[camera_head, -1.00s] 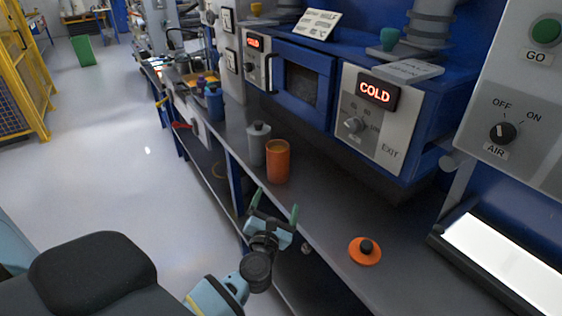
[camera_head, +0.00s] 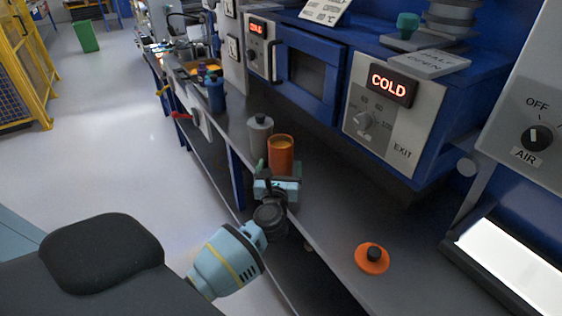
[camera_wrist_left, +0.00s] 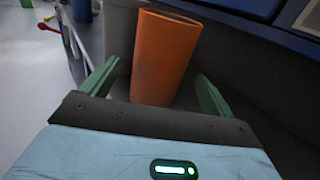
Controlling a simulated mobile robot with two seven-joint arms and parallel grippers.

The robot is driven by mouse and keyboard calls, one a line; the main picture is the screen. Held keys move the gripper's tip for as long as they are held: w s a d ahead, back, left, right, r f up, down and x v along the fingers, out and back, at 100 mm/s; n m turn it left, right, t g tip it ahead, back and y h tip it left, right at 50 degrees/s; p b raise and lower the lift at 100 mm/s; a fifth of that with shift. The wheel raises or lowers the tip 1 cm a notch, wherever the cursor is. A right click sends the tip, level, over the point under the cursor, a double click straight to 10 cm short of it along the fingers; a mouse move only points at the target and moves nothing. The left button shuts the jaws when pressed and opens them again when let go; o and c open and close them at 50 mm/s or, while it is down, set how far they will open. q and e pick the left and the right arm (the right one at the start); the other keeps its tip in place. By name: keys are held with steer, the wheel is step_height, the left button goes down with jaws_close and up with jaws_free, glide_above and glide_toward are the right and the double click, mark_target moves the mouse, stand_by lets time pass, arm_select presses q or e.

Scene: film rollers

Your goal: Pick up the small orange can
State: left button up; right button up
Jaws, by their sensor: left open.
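The small orange can (camera_head: 281,152) stands upright and open-topped on the grey bench, with a yellowish inside showing at its top. My left gripper (camera_head: 278,180) is right in front of it, hiding its lower part in the head view. In the left wrist view the can (camera_wrist_left: 163,58) rises between and just beyond the two green fingers of my left gripper (camera_wrist_left: 155,88), which are spread apart. Whether the fingers touch the can I cannot tell; a gap shows on both sides. My right gripper is not in view.
A grey bottle (camera_head: 260,136) stands close behind and left of the can. An orange lid with a black knob (camera_head: 372,257) lies on the bench to the right. A blue bottle (camera_head: 215,95) stands further back. The blue oven (camera_head: 308,69) backs the bench.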

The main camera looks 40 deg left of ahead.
mark_target(280, 168)
arm_select(q)
steer(key=x, duration=0.4)
steer(key=shift+f, duration=0.4)
steer(key=shift+w+a, duration=0.35)
steer(key=shift+w, duration=0.1)
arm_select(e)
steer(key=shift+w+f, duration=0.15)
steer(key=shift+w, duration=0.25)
arm_select(q)
steer(key=shift+c, duration=0.2)
steer(key=shift+r, duration=0.1)
steer(key=c, duration=1.3)
steer(key=shift+c, duration=0.2)
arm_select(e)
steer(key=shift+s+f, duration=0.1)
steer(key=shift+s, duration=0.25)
arm_select(q)
steer(key=shift+r, duration=0.15)
